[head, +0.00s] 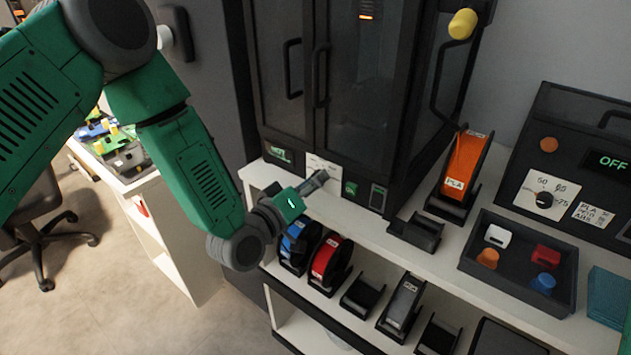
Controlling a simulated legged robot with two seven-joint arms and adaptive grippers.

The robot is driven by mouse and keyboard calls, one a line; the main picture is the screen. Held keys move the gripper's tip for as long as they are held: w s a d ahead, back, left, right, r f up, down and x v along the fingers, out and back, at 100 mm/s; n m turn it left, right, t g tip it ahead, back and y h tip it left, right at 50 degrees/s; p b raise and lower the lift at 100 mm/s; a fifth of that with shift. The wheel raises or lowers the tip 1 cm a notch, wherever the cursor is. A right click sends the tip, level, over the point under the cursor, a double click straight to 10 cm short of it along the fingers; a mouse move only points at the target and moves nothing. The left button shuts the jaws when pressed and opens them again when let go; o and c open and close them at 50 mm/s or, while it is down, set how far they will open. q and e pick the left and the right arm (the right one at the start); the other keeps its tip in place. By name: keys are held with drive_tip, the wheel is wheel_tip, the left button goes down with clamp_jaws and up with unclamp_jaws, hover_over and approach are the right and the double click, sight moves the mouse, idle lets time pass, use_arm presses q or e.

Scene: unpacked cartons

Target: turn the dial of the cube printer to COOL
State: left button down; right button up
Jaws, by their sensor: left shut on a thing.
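The cube printer (357,80) is the tall black cabinet with glass doors at the centre. A white dial plate (318,162) sits low on its front, between small green labels. My left gripper (317,182) reaches in from the left and is shut at this plate, on the dial. The gripper covers the dial and part of the plate, so I cannot read the dial's setting or the word COOL. My right gripper is not in view.
An orange spool (464,163) stands in a holder right of the printer. Further right are a black box (575,150) with its own dial and an OFF display, and a dark tray (520,285) of small parts. Blue and red spools (331,262) sit on the shelf below my gripper.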

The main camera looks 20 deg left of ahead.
use_arm(q)
drive_tip(key=shift+w+a+r, duration=0.15)
drive_tip(key=shift+r, duration=0.05)
drive_tip(key=c, duration=1.3)
unclamp_jaws()
drive_tip(key=shift+o, duration=0.2)
drive_tip(key=shift+f, duration=0.15)
drive_tip(key=v, duration=1.2)
